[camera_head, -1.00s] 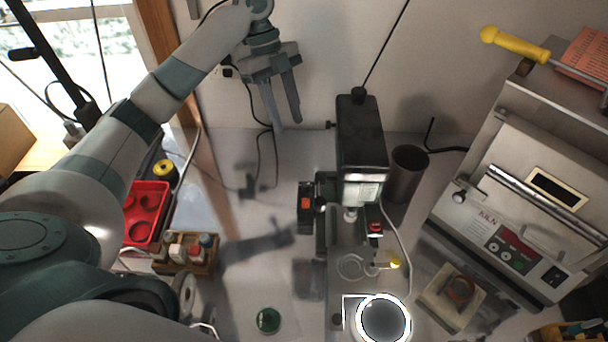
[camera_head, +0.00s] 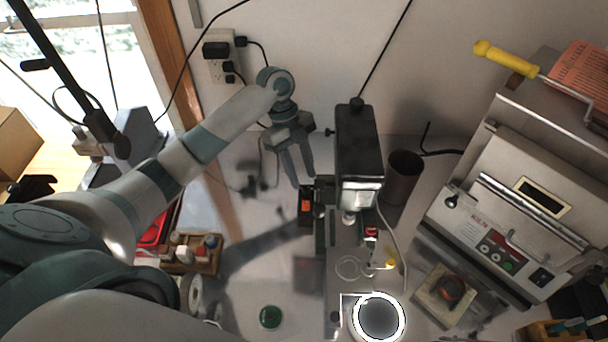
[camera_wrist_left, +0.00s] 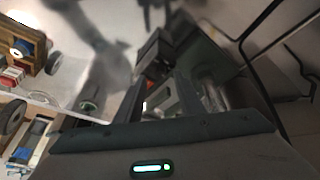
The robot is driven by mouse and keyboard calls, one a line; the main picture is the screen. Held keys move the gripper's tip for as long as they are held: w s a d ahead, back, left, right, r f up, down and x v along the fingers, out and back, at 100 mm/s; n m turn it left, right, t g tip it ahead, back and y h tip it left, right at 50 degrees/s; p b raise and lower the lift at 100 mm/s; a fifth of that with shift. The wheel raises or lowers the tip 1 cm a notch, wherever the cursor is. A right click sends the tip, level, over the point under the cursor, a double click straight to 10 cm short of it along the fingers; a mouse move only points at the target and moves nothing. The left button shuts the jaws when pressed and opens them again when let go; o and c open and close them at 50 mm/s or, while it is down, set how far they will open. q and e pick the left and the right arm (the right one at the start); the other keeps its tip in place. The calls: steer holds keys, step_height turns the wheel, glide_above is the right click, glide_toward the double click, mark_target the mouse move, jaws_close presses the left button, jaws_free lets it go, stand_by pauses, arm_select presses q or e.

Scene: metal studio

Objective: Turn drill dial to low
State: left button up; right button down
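The drill (camera_head: 360,150) is a dark bench drill press in the middle of the head view, with a black head on a column. A dark box with an orange-red switch (camera_head: 306,204) sits at its left side; it also shows past my fingers in the left wrist view (camera_wrist_left: 152,58). I cannot make out the dial or its setting. My left gripper (camera_head: 303,182) is open and empty, fingers pointing down, just left of the drill head and above the switch box. In the left wrist view its two fingers (camera_wrist_left: 175,90) stand apart with nothing clearly between them. My right gripper is not in view.
A kiln (camera_head: 500,225) stands at the right. A dark cup (camera_head: 402,178) is right of the drill head. A ring lamp (camera_head: 378,318) glows in front. A wooden rack of bottles (camera_head: 190,253) is at the left. The bench between rack and drill is mostly clear.

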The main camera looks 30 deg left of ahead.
mark_target(306, 189)
arm_select(q)
steer(key=shift+p+x, duration=0.3)
steer(key=shift+x, duration=1.05)
jaws_close()
